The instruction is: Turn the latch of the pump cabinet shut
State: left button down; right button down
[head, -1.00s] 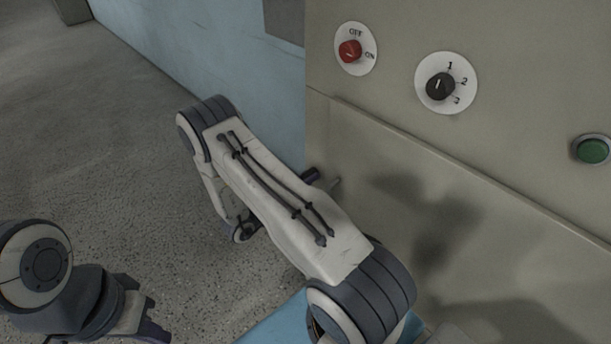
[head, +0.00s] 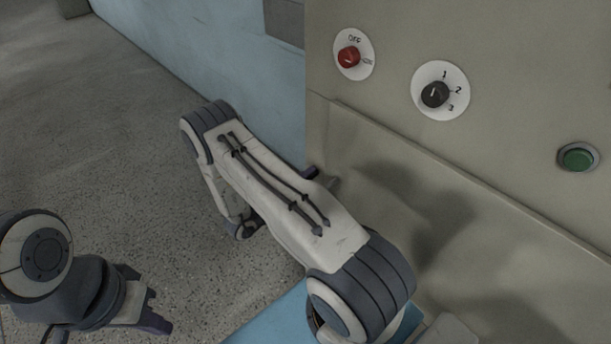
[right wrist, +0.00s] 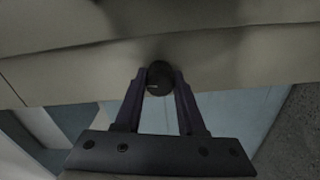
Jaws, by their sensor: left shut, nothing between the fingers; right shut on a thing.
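The latch is a dark round knob (right wrist: 159,84) on the beige cabinet front in the right wrist view. A short pale mark on it lies near horizontal. The two dark fingers of my right gripper (right wrist: 159,76) stand on either side of the knob and are shut on it. In the head view my right forearm crosses the middle, and the latch cannot be made out clearly there. The cabinet's lower panel (head: 400,150) lies flat beside the arm. My left gripper (head: 155,316) is shut and empty at the lower left, away from the cabinet.
Above the panel are a red OFF/ON knob (head: 348,57), a black 1-2-3 dial (head: 435,94) and a green button (head: 578,157). A pale blue wall (head: 200,50) runs along the left of the cabinet. The speckled floor (head: 90,150) at left is clear.

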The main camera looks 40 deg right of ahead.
jog(key=shift+n, duration=1.1)
jog(key=shift+a, duration=0.1)
jog(key=c, duration=0.5)
grip_release()
jog(key=shift+a, duration=0.1)
jog(key=a+b, duration=0.1)
jog(key=a, duration=0.9)
jog(key=shift+s, duration=0.4)
